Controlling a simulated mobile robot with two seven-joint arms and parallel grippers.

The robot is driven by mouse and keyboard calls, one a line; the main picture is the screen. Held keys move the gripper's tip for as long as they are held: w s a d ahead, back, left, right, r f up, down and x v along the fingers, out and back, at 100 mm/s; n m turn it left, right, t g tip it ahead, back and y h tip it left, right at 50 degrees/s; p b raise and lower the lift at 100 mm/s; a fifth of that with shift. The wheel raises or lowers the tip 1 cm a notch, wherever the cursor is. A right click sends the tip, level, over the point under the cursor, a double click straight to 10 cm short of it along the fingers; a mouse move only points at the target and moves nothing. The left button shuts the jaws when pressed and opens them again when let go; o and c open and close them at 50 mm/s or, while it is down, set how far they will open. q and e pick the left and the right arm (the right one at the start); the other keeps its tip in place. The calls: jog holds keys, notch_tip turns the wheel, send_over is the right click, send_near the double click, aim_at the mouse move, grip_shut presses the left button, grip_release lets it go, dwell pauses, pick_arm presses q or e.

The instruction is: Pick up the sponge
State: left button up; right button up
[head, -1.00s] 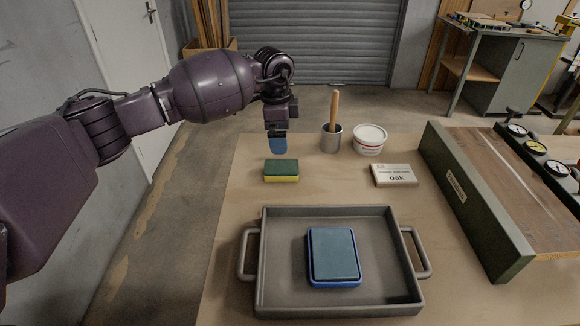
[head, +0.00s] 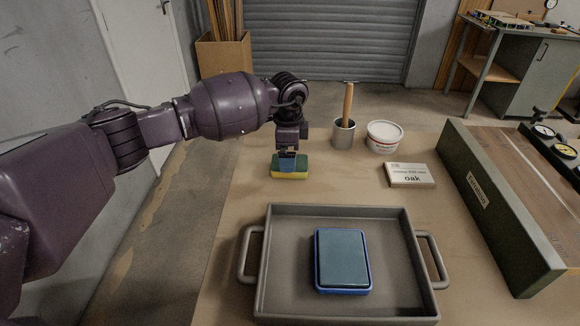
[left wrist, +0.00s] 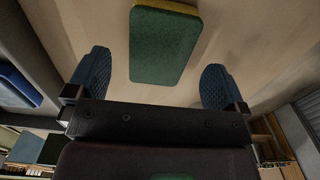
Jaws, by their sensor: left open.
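The sponge (head: 289,173) has a dark green top and a yellow lower layer. It lies flat on the worktable, behind the grey tray. My left gripper (head: 288,163) is directly over it, pointing down. In the left wrist view the sponge (left wrist: 163,45) shows between the two blue fingers of the open left gripper (left wrist: 154,82), with a gap on each side. The fingers are not touching it in that view. In the head view one finger hides part of the sponge. My right gripper is in neither view.
A grey tray (head: 276,222) with two handles holds a blue-rimmed block (head: 343,257). A green press fence (head: 492,205) stands at right.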

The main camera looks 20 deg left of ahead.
pick_arm(q)
jog(key=f, duration=0.3)
jog(key=shift+d+f+b, duration=0.1)
jog(key=shift+d+b, duration=0.1)
jog(key=shift+b, duration=0.1)
jog(key=shift+f, duration=0.4)
jog(key=shift+r, duration=0.1)
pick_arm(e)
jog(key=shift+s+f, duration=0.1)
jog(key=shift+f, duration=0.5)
pick_arm(q)
jog(key=c, duration=1)
notch_tip(320, 180, up, 7)
jog(key=shift+w+r+p, duration=0.1)
jog(key=shift+p, duration=0.65)
notch_tip(320, 180, up, 13)
jog(key=p, duration=0.1)
jog(key=shift+p, duration=0.35)
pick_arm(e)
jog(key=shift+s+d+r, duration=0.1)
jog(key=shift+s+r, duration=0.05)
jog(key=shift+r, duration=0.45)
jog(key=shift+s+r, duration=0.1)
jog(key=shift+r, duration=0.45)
